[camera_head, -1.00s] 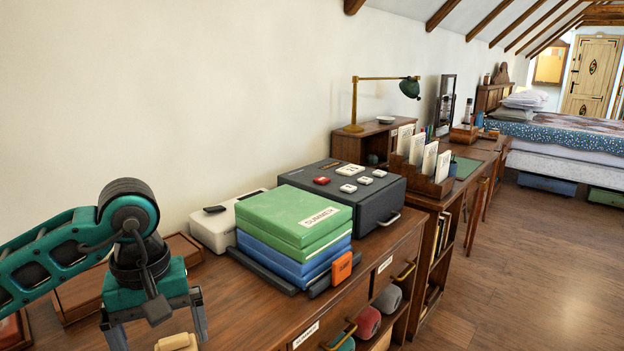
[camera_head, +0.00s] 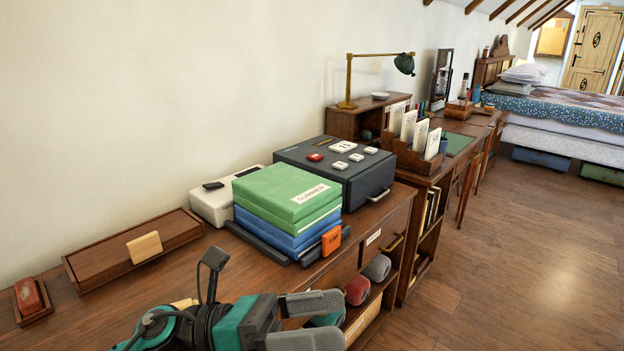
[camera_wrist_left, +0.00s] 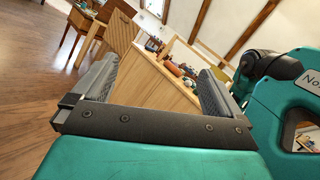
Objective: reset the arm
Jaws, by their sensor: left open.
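My left gripper (camera_head: 322,320) is low in the head view, in front of the dresser's front edge, with its fingers pointing right. Its two grey fingers are apart with nothing between them. In the left wrist view the gripper (camera_wrist_left: 160,85) is also open and empty, facing the room with floor and wooden furniture beyond. My teal arm runs along the bottom of the head view. My right gripper is not seen in the head view.
The dresser top (camera_head: 160,290) holds a wooden box (camera_head: 100,262), stacked green folders (camera_head: 285,188) on blue ones, an orange tag (camera_head: 331,241) and a dark case (camera_head: 350,185). Rolled items (camera_head: 357,290) lie on the shelf below. Open floor (camera_head: 500,280) is at right.

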